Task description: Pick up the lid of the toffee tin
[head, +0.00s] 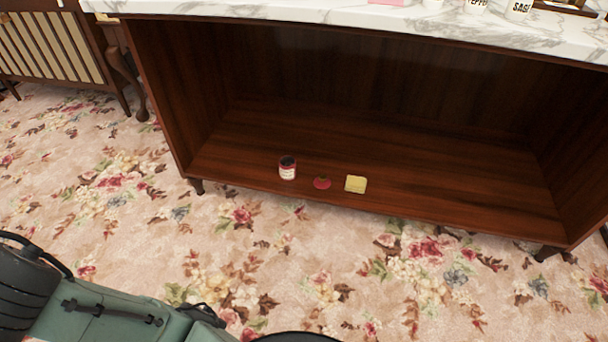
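A small open-topped red and cream tin (287,172), probably the toffee tin, stands upright on the bottom board of a dark wooden cabinet in the head view. To its right, apart from it, a small round red piece (322,184) lies near the board's front edge. It looks like the lid, with a small darker spot at its top, but it is too small to be sure. My gripper is not in view. Only green and black parts of my own body show at the lower left and bottom.
A small yellow block (356,184) lies right of the red piece. The cabinet's bottom board (450,205) is otherwise clear. A marble top (330,22) with several jars overhangs it, and side walls enclose it. Floral carpet (330,260) in front is free.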

